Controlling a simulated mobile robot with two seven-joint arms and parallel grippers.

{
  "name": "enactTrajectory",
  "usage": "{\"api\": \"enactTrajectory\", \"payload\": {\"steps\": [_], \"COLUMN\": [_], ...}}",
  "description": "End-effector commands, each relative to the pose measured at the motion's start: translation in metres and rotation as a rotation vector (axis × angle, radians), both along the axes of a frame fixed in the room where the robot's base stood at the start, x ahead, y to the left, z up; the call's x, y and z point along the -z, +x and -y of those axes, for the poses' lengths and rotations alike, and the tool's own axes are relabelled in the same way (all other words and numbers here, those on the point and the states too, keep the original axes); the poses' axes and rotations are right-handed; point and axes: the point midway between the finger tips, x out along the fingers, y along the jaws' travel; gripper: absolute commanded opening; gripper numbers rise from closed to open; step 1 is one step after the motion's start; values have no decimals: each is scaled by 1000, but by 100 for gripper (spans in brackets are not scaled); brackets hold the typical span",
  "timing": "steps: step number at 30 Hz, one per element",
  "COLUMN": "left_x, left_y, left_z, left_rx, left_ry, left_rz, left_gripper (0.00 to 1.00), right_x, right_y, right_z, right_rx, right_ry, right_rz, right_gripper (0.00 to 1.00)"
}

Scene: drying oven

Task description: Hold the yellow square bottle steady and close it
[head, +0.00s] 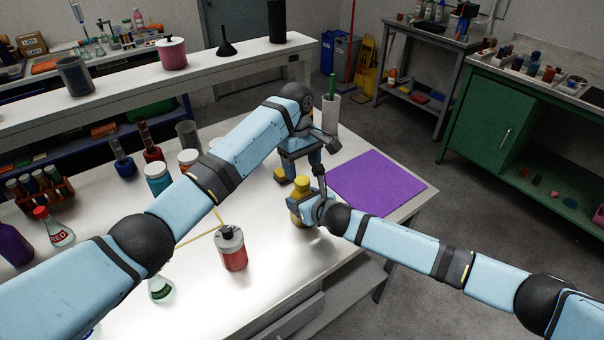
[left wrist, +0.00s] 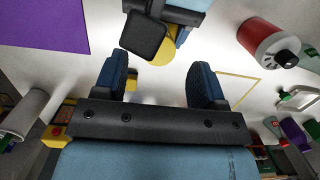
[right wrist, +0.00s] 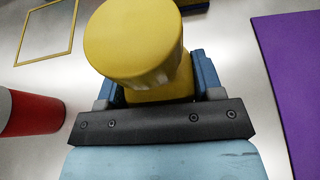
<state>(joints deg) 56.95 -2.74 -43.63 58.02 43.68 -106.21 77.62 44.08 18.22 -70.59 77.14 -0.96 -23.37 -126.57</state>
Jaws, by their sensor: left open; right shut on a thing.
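The yellow square bottle (head: 299,207) stands on the white table, with a round yellow top that shows large in the right wrist view (right wrist: 135,40). I cannot tell whether that top is a separate cap. My right gripper (head: 314,210) is shut on the bottle's body from the side. My left gripper (head: 300,168) is open and points down, just behind the bottle. A small yellow piece (left wrist: 132,84) shows between its fingers in the left wrist view, seemingly on the table and not gripped. Part of the bottle is hidden there by my right gripper.
A purple mat (head: 378,184) lies to the right, and a white cup (head: 331,112) stands behind my left gripper. A red bottle with a grey top (head: 231,250) stands at front left, near a yellow outline on the table. More containers stand further left.

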Motion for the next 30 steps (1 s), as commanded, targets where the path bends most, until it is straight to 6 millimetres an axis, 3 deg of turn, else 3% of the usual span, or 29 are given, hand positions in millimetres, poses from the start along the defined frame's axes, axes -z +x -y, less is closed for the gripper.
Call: {"api": "enactTrajectory", "payload": {"steps": [8,9,11,18,21,30], "left_x": [-5,-5,-10,-62,-75,-79], "left_y": [0,0,1,12,14,15], "left_z": [0,0,-1,-8,-10,-11], "left_rx": [0,0,0,1,2,2], "left_ry": [0,0,-2,-5,-5,-5], "left_rz": [0,0,1,4,2,1], "left_gripper": [65,71,71,71,71,71], "right_x": [0,0,0,0,0,0], "right_y": [0,0,0,0,0,0], "right_z": [0,0,0,0,0,0], "right_rx": [0,0,0,0,0,0], "right_ry": [0,0,0,0,0,0], "right_rz": [0,0,0,0,0,0], "right_gripper": [0,0,0,0,0,0]}}
